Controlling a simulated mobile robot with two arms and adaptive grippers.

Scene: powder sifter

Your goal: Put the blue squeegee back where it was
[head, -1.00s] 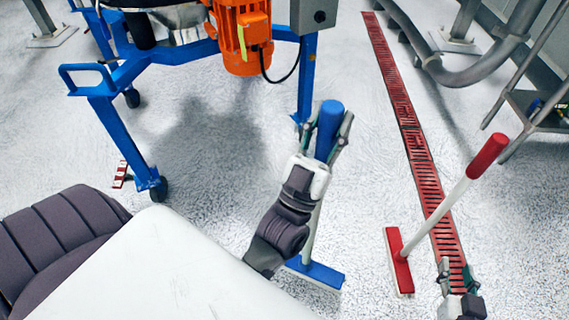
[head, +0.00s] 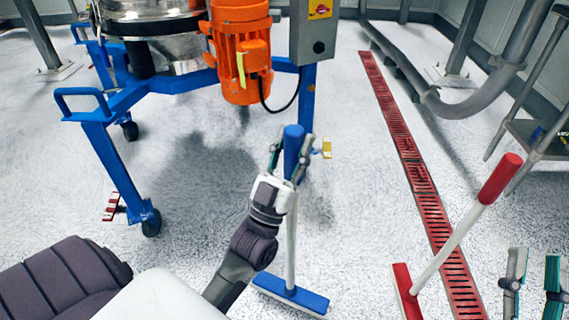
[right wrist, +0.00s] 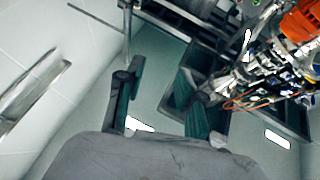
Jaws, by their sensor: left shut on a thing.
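The blue squeegee (head: 292,230) stands nearly upright in the head view, with a blue grip on top, a white pole and a blue head (head: 291,295) low near the floor. I cannot tell whether its head touches the floor. My left gripper (head: 291,152) is shut on its blue grip. My right gripper (head: 533,285) is at the lower right corner of the head view, its two fingers apart and nothing between them. In the right wrist view its fingers (right wrist: 158,95) are also spread and empty.
A red squeegee (head: 453,240) leans by the red floor drain (head: 410,160) on the right. The sifter's blue frame (head: 120,165) with its orange motor (head: 240,55) stands behind and to the left. Pipes (head: 490,95) run at the back right. Speckled floor lies open between.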

